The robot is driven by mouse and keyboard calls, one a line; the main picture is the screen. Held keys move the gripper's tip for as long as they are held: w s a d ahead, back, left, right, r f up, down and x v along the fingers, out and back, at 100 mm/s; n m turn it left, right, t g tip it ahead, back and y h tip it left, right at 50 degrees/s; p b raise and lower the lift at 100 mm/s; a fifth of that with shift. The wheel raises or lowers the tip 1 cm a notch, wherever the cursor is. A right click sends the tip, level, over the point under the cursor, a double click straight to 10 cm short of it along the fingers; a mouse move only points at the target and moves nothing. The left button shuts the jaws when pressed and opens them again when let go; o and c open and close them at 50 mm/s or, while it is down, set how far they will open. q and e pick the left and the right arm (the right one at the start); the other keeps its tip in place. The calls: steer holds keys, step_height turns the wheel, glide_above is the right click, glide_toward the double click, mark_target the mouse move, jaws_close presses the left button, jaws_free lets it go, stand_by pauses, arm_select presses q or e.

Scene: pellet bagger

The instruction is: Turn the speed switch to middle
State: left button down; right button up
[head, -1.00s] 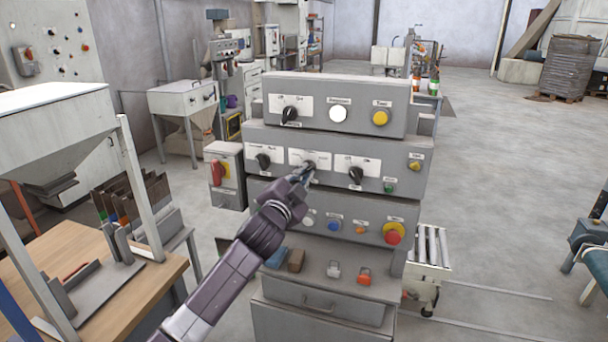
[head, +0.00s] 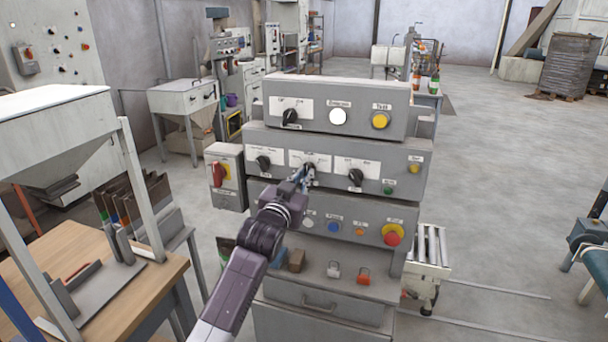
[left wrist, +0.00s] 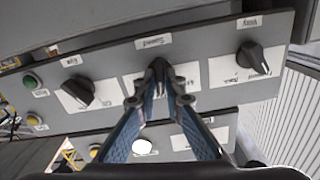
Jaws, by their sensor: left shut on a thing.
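The speed switch (head: 310,167) is the middle of three black knobs on the middle tier of the grey control panel (head: 405,196). Its white plate sits under a label reading Speed in the left wrist view, where the panel appears upside down. My left gripper (head: 304,176) is at this switch with its blue fingers shut on the knob. The fingertips (left wrist: 165,72) cover most of the knob in the left wrist view, so its pointer position cannot be read. My right gripper is in neither view.
A black knob (head: 263,161) stands to the left and another (head: 356,176) to the right, both close to the fingers. A red mushroom button (head: 393,236) is on the lower tier. A wooden bench (head: 120,290) stands at the left. The floor to the right is mostly open.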

arm_select(q)
steer(key=shift+n, duration=0.7)
steer(key=c, duration=2)
jaws_free()
steer(key=v, duration=1.2)
